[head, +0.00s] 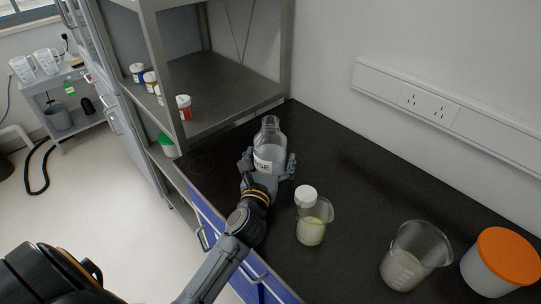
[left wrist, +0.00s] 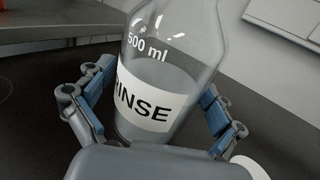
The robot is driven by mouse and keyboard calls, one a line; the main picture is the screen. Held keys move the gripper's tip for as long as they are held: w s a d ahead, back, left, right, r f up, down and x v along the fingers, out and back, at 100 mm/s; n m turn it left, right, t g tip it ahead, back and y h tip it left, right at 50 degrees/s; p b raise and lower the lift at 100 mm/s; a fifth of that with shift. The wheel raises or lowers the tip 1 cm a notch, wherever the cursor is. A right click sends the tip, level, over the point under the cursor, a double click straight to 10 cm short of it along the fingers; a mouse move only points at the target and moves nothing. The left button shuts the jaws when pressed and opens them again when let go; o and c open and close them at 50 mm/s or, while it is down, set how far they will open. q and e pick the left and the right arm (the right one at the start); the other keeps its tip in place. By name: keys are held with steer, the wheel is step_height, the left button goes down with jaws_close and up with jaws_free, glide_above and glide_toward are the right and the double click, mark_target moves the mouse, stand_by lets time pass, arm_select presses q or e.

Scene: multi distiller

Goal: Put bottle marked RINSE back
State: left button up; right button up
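The RINSE bottle (head: 271,138) is clear glass with a white label and stands upright over the black counter. Its label (left wrist: 150,106) and "500 ml" mark face my left gripper in the left wrist view. My left gripper (head: 268,164) has one finger on each side of the bottle's lower part. In the left wrist view the fingers (left wrist: 157,98) are spread wide, with narrow gaps seeming to show beside the glass. The bottle's base is hidden behind the gripper. My right gripper is not in view.
A beaker (head: 311,230) with a white-capped bottle (head: 305,196) stands close right of my left arm. A larger beaker (head: 411,262) and an orange-lidded jar (head: 505,258) are farther right. A grey metal shelf (head: 225,85) with small jars rises behind left. The counter's back middle is clear.

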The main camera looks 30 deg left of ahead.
arm_select(q)
steer(key=shift+r, duration=0.1)
steer(key=shift+s+r, duration=0.1)
steer(key=b+v, duration=0.1)
steer(key=v, duration=1)
steer(key=shift+b, duration=0.4)
steer(key=shift+s+d, duration=0.1)
steer(key=shift+s, duration=0.35)
